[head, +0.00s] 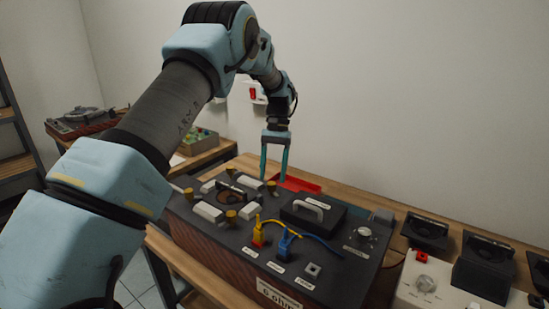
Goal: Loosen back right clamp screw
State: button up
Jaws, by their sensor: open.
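A dark test box (205,245) with a wood-grain front stands on a wooden bench. The back right clamp screw (271,187) is a small knob beside the black lidded block. The other screws are at back left (231,170), front left (189,193) and front right (231,216). My gripper (274,180) points down, open, with its teal fingers at the back right screw. The fingertips appear on either side of the knob or just above it; contact cannot be told.
Black speaker units (485,266) stand at right.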

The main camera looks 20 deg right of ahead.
jog(key=b+v, duration=0.1)
jog(key=v, duration=0.7)
jog(key=shift+r+b, duration=0.3)
jog(key=shift+d, duration=0.1)
jog(key=shift+w, duration=0.1)
jog(key=a+n+t+h, duration=0.2)
jog(key=a+n+h, duration=0.15)
jog(key=a, duration=2.05)
jog(key=s+a+f+n+t, duration=0.1)
jog(key=s+a+f, duration=0.1)
jog(key=s+a, duration=0.5)
jog(key=s+a+f+n+t, duration=0.2)
jog(key=s+a+f, duration=0.1)
jog(key=s+a, duration=0.4)
jog(key=shift+s+a, duration=0.3)
jog(key=shift+a, duration=0.6)
